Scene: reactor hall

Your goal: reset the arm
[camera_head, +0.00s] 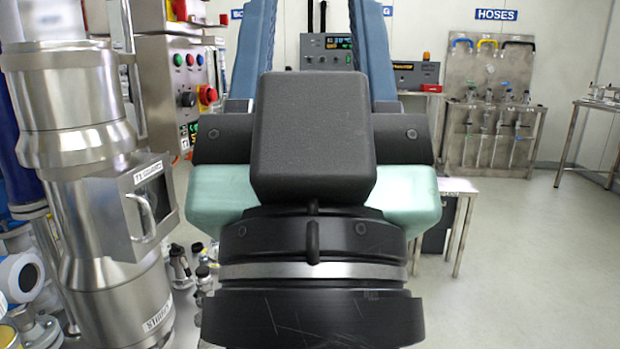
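My gripper (314,20) fills the middle of the head view, seen from behind. It has a black block, a pale green body and a dark round wrist with a silver band. Its two blue fingers point up and away from me and stand wide apart. Only background equipment shows between them, so it looks open and empty. The extreme tips seem cut off by the top edge. The rest of my arm is not clearly in view.
A steel vessel (75,95) with a handled box (142,205) stands close on the left, beside a button panel (185,85). Behind are a low table (458,185), a hose rack (490,75) and a side table (600,107). Floor (530,260) at right is clear.

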